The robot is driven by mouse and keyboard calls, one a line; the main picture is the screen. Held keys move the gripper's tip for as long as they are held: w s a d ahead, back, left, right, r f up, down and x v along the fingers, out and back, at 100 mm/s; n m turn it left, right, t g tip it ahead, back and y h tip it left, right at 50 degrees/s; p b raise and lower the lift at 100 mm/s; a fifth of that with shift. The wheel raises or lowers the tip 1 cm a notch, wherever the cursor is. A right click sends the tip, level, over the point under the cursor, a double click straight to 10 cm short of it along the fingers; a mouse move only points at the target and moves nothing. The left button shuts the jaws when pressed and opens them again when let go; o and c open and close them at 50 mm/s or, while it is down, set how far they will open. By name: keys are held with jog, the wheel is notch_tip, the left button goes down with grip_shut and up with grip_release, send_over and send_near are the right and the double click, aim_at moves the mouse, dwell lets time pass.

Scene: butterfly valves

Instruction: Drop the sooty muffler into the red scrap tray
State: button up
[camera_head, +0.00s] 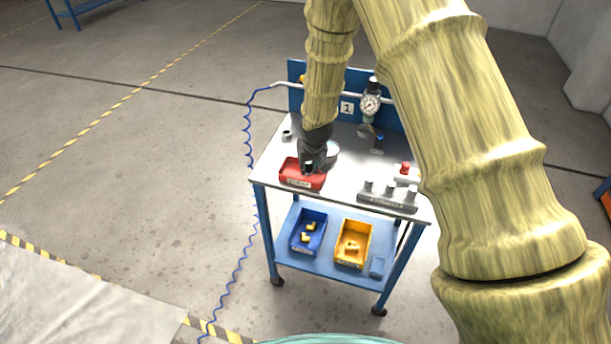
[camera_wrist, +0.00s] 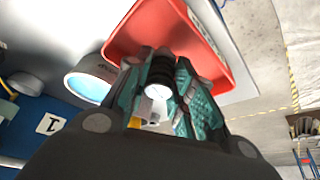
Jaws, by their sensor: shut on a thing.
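The red scrap tray (camera_head: 290,180) sits at the front left of the bench top. It also shows in the wrist view (camera_wrist: 128,40), past my fingertips. My gripper (camera_head: 310,168) is over the tray's back part, pointing down. In the wrist view my gripper (camera_wrist: 160,88) is shut on the sooty muffler (camera_wrist: 160,68), a small black ribbed piece with a pale round end. The muffler appears above the tray floor; the exact height is hard to tell. In the head view my gripper mostly hides it.
A grey block with several posts (camera_head: 388,195) and a red knob (camera_head: 405,168) are to the right. A gauge (camera_head: 370,104) stands at the back. Blue (camera_head: 309,231) and yellow (camera_head: 353,243) bins are on the lower shelf.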

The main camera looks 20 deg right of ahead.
jog(key=o, duration=1)
jog(key=shift+s+r, duration=0.1)
jog(key=shift+s, duration=0.05)
jog(key=shift+o, duration=0.2)
jog(key=v, duration=1.1)
jog(key=shift+r, duration=0.35)
jog(key=shift+s, duration=0.15)
